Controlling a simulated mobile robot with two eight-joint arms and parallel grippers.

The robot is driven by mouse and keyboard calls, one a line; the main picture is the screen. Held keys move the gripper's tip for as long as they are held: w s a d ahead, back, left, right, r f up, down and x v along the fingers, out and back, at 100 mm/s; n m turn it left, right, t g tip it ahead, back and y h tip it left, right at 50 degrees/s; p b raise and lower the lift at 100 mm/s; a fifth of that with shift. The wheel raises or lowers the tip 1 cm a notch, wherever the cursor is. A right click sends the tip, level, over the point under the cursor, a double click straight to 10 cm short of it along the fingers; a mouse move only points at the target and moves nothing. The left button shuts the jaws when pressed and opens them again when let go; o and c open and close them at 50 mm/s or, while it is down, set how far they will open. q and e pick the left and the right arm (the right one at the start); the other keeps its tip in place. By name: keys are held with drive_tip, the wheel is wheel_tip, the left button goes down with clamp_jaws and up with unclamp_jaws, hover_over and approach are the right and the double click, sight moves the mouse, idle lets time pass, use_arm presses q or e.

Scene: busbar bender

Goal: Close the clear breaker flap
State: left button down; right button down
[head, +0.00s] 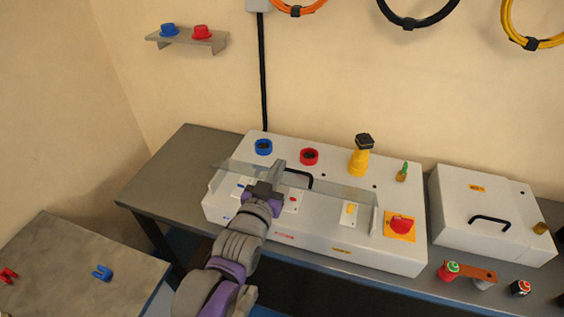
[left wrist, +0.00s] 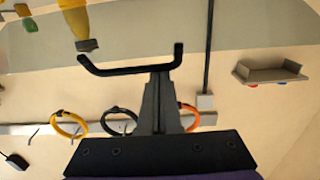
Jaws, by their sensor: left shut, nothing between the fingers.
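The clear breaker flap (head: 340,192) is a see-through panel with a black handle (head: 298,176), on the front part of the white bender box (head: 330,238). It looks raised at a tilt over the breakers, though its exact angle is hard to tell. In the left wrist view the flap (left wrist: 235,28) spans the top as a greyish pane, with its handle (left wrist: 130,66) below it. My left gripper (head: 279,165) is shut and empty, its fingertips at the flap handle. In the wrist view the fingertips (left wrist: 160,78) overlap the handle bar; contact is unclear. My right gripper is out of view.
A blue ring (head: 263,147), a red ring (head: 309,157) and a yellow post (head: 360,158) stand behind the flap. A red knob (head: 401,224) is at the box's right front. A second white box (head: 492,205) stands to the right. The grey bench is clear at left.

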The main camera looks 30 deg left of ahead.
use_arm(q)
drive_tip(key=s+f+t+b, duration=0.1)
drive_tip(key=b, duration=0.1)
drive_tip(key=s+f+t+b, duration=0.1)
drive_tip(key=f+t+b, duration=0.1)
drive_tip(key=f+t+y+b, duration=0.1)
drive_tip(key=b, duration=0.1)
drive_tip(key=shift+s+d+f, duration=0.25)
drive_tip(key=shift+s+d, duration=0.05)
drive_tip(key=shift+s, duration=0.1)
drive_tip(key=shift+s+d+f+b, duration=0.1)
drive_tip(key=shift+s+f+b, duration=0.3)
drive_tip(key=shift+b, duration=0.5)
drive_tip(key=shift+w+f, duration=0.1)
